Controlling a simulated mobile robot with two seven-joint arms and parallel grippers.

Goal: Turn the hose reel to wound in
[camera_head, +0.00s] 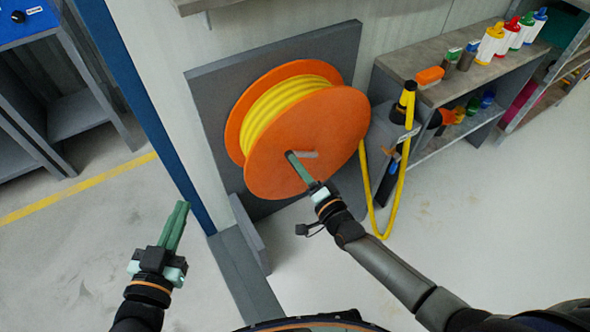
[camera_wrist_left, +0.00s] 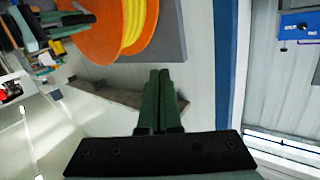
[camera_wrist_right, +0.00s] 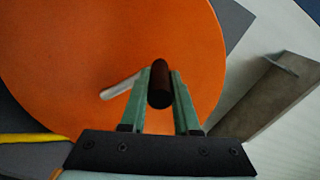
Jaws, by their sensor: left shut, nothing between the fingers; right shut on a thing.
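The hose reel (camera_head: 308,140) has orange discs with yellow hose (camera_head: 287,103) wound between them, mounted on a grey panel. Its orange face fills much of the right wrist view (camera_wrist_right: 90,60). My right gripper (camera_head: 291,156) is at the reel's front face, shut on the dark reel handle (camera_wrist_right: 160,84), which points toward the camera between the green fingers. A pale crank arm (camera_wrist_right: 120,87) runs left from the handle. In the head view the gripper mostly hides the handle. My left gripper (camera_head: 182,207) is shut and empty, well left of the reel and apart from it.
Yellow hose (camera_head: 367,190) hangs in a loop from the reel to a dark nozzle (camera_head: 407,98) at the right. A grey shelf (camera_head: 420,60) with several bottles and an orange block (camera_head: 430,76) stands right. A blue post (camera_head: 150,120) stands left of the reel. Floor front right is clear.

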